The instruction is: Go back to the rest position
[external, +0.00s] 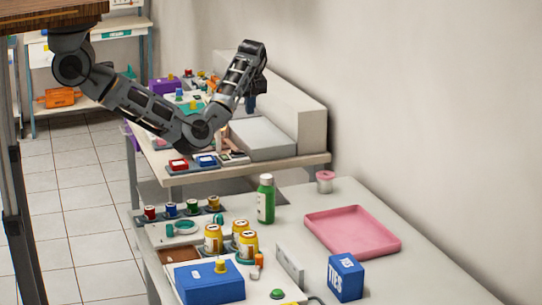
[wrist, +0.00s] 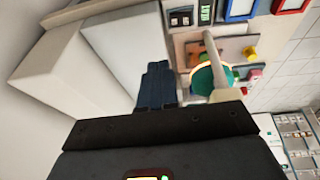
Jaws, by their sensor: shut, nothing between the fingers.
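My gripper (external: 250,103) hangs at the end of my raised, bent arm over the back table in the external view. In the wrist view its dark blue ribbed fingers (wrist: 157,84) are together, with nothing held between them. The fingertips point toward the pale block-shaped unit on that table and look clear of it. The arm comes from the upper left, from under a wooden top.
The back table holds a pale grey tray-like box (external: 262,137), red and blue boxes and a purple box (external: 163,85). The front table has a pink tray (external: 352,232), green bottle (external: 266,200), yellow jars and blue boxes. A wall stands behind. Tiled floor is left.

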